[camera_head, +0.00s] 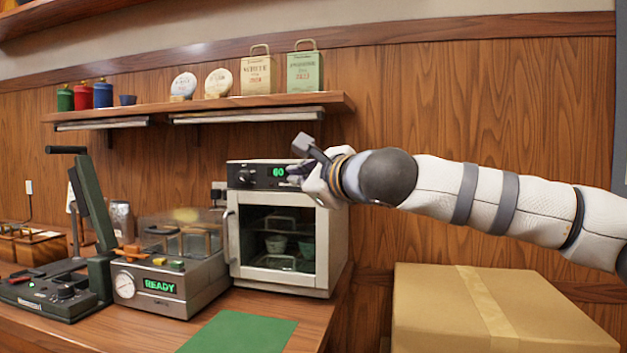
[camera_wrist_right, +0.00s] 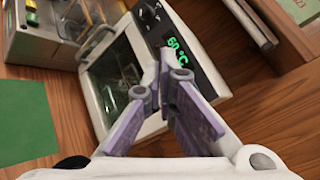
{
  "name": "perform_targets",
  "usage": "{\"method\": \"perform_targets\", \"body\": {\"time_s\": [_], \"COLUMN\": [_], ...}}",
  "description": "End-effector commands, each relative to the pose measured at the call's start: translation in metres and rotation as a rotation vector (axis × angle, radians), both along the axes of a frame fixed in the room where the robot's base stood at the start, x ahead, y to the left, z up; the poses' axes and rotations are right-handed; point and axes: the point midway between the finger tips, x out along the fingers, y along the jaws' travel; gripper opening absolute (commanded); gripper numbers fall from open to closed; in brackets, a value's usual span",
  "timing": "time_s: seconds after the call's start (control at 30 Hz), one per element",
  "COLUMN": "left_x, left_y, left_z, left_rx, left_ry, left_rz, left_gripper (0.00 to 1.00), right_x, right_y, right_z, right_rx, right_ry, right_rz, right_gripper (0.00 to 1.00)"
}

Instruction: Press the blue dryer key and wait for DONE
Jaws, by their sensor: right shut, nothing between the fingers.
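The dryer (camera_head: 336,255) is a white, oven-like box with a glass door and a black control panel on top. Its green display (camera_head: 278,171) reads 60, and in the right wrist view the display (camera_wrist_right: 177,52) reads 60 °C. DONE does not show on it. My right gripper (camera_head: 293,172) is at the right end of the panel, its fingers shut and empty. In the right wrist view the fingertips (camera_wrist_right: 161,76) are close to the panel beside the display; I cannot tell whether they touch it. The blue key is not visible, probably hidden behind the fingers. My left gripper is out of view.
A machine (camera_head: 165,307) reading READY stands left of the dryer, with a dark green press (camera_head: 92,212) further left. A green mat (camera_head: 240,333) lies in front. A cardboard box (camera_head: 440,310) stands at right. A shelf (camera_head: 250,101) with tins hangs above.

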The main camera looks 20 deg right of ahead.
Motion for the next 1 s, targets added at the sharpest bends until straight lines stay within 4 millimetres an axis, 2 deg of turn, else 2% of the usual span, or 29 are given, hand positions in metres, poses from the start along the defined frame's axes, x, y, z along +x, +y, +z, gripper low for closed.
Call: {"method": "perform_targets", "body": {"time_s": [0.2, 0.4, 1.0], "left_x": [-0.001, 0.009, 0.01], "left_y": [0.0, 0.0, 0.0], "left_z": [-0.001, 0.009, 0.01], "left_rx": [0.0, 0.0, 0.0], "left_ry": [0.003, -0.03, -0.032], "left_rz": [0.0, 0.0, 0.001], "left_gripper": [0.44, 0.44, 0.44], "right_x": [0.027, 0.043, 0.049], "right_y": [-0.018, -0.029, -0.032], "right_z": [-0.001, 0.004, 0.0], "right_rx": [0.002, 0.0, 0.0], "right_ry": [0.001, -0.002, 0.0], "right_rz": [-0.001, 0.001, 0.001], "right_gripper": [0.0, 0.0, 0.0]}}
